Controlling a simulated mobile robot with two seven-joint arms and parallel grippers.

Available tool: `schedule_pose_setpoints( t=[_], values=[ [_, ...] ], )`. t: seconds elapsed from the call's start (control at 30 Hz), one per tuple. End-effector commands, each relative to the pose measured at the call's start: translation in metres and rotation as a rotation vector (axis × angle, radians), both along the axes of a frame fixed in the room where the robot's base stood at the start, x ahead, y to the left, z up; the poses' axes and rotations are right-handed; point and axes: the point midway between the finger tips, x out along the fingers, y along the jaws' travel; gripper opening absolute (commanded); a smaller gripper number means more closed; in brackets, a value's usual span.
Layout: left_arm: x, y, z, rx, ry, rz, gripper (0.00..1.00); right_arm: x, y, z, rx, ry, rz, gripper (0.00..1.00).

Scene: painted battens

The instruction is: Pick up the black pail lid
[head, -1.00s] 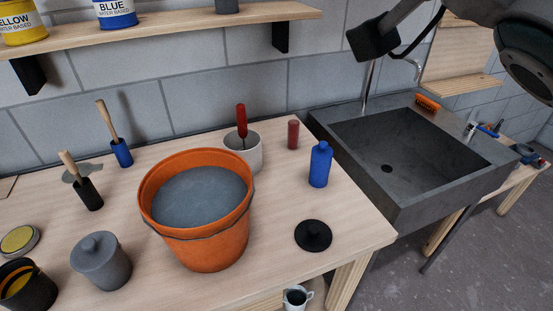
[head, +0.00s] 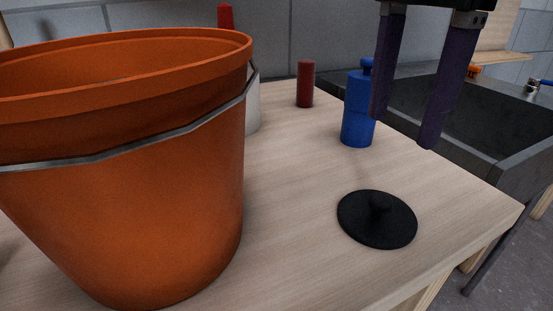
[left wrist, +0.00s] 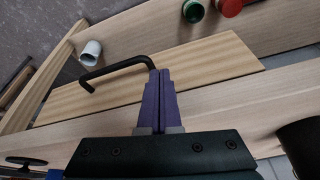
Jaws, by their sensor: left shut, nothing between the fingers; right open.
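The black pail lid (head: 372,222) is a flat round disc with a small knob in its middle. It lies flat on the wooden bench in the head view, between the orange pail and the bench's right edge. My right gripper (head: 402,130) hangs in from the top right of the head view, fingers pointing down. It is open and empty, above the bench and apart from the lid. My left gripper (left wrist: 160,72) is shut with nothing between its fingers in the left wrist view. The lid does not show in that view.
The orange pail (head: 130,190) fills the left of the head view. A red cylinder (head: 305,84) stands further back. A grey sink (head: 450,118) lies right. A black bent rod (left wrist: 112,70) shows near my left fingers.

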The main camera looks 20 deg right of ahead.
Motion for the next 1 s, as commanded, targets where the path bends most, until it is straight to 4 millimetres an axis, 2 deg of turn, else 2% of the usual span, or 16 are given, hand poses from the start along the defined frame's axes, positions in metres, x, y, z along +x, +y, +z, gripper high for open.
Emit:
schedule_pose_setpoints(
  t=[0.1, 0.37, 0.63, 0.93, 1.0],
  values=[
    [-0.002, 0.0, -0.003, -0.002, 0.004, 0.0, 0.0, -0.001, -0.001, -0.02, -0.005, 0.008, -0.002, 0.65],
    [-0.005, -0.001, -0.006, -0.002, 0.015, 0.0, 0.0, 0.0, 0.0, -0.047, -0.001, 0.005, 0.001, 0.65],
    [-0.005, 0.0, -0.009, -0.001, 0.014, 0.0, 0.0, 0.003, 0.001, -0.087, -0.001, 0.007, 0.002, 0.65],
    [-0.005, 0.001, -0.009, 0.004, 0.014, -0.004, 0.0, 0.004, 0.002, -0.094, 0.001, 0.003, 0.003, 0.65],
    [-0.005, 0.001, -0.009, 0.005, 0.013, -0.005, 0.0, 0.004, 0.002, -0.093, 0.001, 0.003, 0.003, 0.59]
  ],
)
